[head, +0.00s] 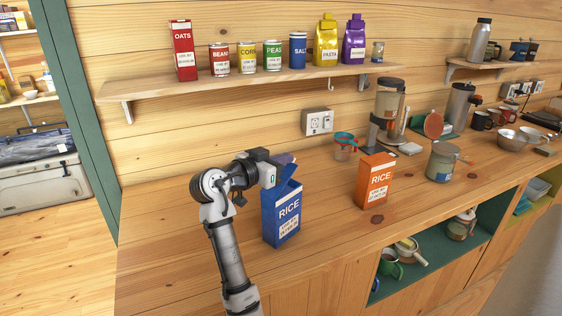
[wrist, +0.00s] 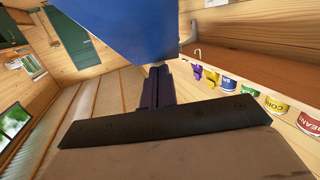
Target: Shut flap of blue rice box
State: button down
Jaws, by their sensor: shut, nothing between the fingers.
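The blue rice box (head: 282,217) stands upright on the wooden counter, left of the orange rice box. Its blue flap (head: 287,172) is open and sticks up at a slant from the top. My gripper (head: 285,158) is shut and empty, just above and behind the raised flap, pointing right. In the wrist view, my closed dark fingers (wrist: 160,72) reach toward a large blue surface (wrist: 125,25), which covers the upper middle. The fingertips look very close to it; I cannot tell whether they touch.
An orange rice box (head: 374,182) stands to the right on the counter (head: 160,240). A glass cup (head: 345,148) and a jar (head: 441,162) stand farther along. A shelf (head: 150,88) with cans and bags hangs above. The counter left of my arm is clear.

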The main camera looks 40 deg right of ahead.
aim_at(292, 181)
jog(key=shift+w+d+f+b, duration=0.2)
jog(key=shift+d+f+b, duration=0.8)
jog(key=shift+b, duration=0.6)
jog(key=shift+d+f+b, duration=0.4)
jog(key=shift+f+b, duration=0.05)
jog(key=shift+f, duration=0.2)
jog(key=shift+w+d+f+y, duration=0.1)
jog(key=shift+d+f+y, duration=0.2)
jog(key=shift+y, duration=0.4)
jog(key=shift+d+f, duration=0.1)
jog(key=shift+f, duration=0.5)
jog(key=shift+r, duration=0.1)
